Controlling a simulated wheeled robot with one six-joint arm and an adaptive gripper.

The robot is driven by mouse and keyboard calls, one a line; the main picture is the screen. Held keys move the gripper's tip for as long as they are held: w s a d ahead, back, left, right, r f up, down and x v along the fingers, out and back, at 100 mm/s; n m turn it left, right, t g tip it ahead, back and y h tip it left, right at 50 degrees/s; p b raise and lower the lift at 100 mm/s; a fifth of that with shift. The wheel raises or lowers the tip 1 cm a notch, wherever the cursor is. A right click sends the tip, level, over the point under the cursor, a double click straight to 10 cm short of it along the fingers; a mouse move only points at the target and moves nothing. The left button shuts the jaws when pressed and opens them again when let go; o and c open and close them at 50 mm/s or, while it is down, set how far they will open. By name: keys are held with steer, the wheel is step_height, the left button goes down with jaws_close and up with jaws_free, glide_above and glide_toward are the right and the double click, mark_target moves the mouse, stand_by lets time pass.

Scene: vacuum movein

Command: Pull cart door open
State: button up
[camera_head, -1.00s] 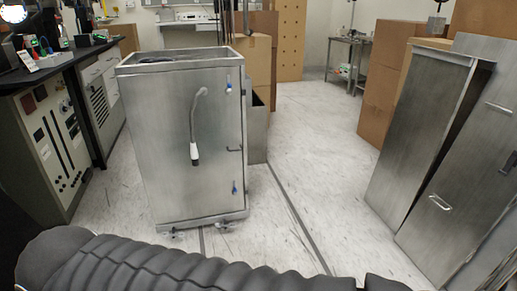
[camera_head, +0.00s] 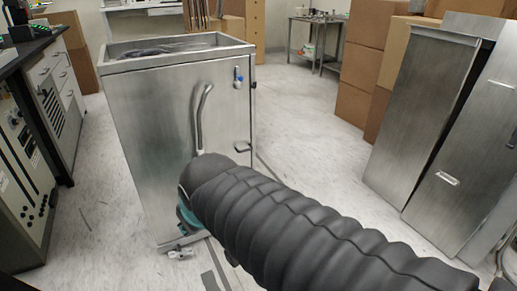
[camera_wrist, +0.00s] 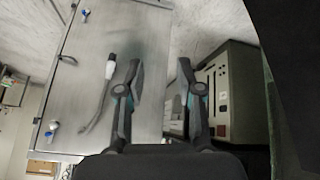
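The cart (camera_head: 150,130) is an upright steel box with an open top. Its front door panel is shut, with a bent hose (camera_head: 201,110) on it. A door handle (camera_head: 243,147) and a blue-and-white latch (camera_head: 238,76) sit along the right edge; my arm covers the lower front. In the wrist view the cart is upside down, showing the handle (camera_wrist: 67,60), a latch (camera_wrist: 84,15) and another latch (camera_wrist: 53,126). My gripper (camera_wrist: 160,64) is open and empty near the side of the door away from the handle. Its fingers are hidden in the head view.
A black-topped bench with drawers and instrument panels (camera_head: 20,180) stands left of the cart. Cardboard boxes (camera_head: 360,70) and tall steel panels (camera_head: 418,120) stand at the right. The floor between cart and panels (camera_head: 310,140) is clear.

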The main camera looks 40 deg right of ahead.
steer(key=w+d+f+n+t+h, duration=0.2)
steer(key=w+d+n, duration=0.1)
steer(key=w+d, duration=0.75)
steer(key=w+d+f+n+t+h, duration=0.2)
steer(key=w+d+n, duration=0.2)
steer(key=w+d, duration=0.65)
steer(key=n+t+y, duration=0.1)
steer(key=n+t, duration=0.4)
steer(key=n, duration=0.3)
glide_toward(246, 150)
steer(key=x, duration=1)
steer(key=shift+w+d+f, duration=0.15)
steer(key=shift+f, duration=0.05)
jaws_close()
